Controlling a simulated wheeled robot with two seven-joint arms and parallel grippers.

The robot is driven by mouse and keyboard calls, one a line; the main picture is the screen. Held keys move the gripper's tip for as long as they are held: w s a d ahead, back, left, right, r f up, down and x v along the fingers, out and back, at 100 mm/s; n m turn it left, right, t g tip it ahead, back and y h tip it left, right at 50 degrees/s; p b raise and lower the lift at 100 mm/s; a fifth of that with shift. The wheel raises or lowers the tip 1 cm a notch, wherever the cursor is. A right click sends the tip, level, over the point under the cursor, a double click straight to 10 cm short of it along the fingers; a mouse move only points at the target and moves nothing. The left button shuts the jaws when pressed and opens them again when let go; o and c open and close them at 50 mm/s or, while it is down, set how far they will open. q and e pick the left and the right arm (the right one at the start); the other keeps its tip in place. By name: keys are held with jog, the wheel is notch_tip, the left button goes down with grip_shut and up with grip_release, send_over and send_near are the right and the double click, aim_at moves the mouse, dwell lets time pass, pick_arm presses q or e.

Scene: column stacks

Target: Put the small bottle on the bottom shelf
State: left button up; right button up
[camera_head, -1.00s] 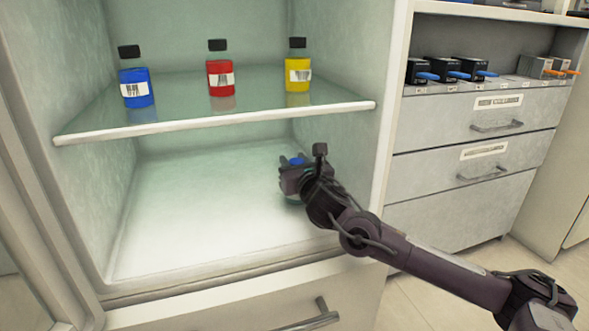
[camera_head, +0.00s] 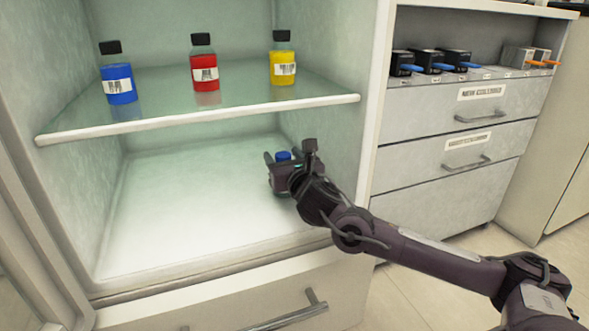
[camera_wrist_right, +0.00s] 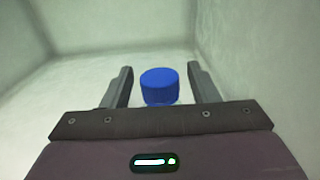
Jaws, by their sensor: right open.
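The small bottle shows mainly as a blue cap (camera_head: 283,156) over the bottom shelf (camera_head: 190,205), towards its right side. The cap also shows in the right wrist view (camera_wrist_right: 160,86), between the two fingers and with a gap on each side. My right gripper (camera_head: 284,160) is open around the bottle's upper part, not closed on it. The bottle's body is hidden behind the gripper, so I cannot see its base meet the shelf. My left gripper is not in view.
A glass shelf (camera_head: 200,125) above holds a blue bottle (camera_head: 118,85), a red bottle (camera_head: 205,67) and a yellow bottle (camera_head: 283,63). The cabinet's side wall is close to the right of my gripper. The bottom shelf is clear to the left.

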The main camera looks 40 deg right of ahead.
jog(key=p+v, duration=0.1)
jog(key=v, duration=0.9)
jog(key=shift+s+p, duration=0.2)
jog(key=shift+p, duration=0.1)
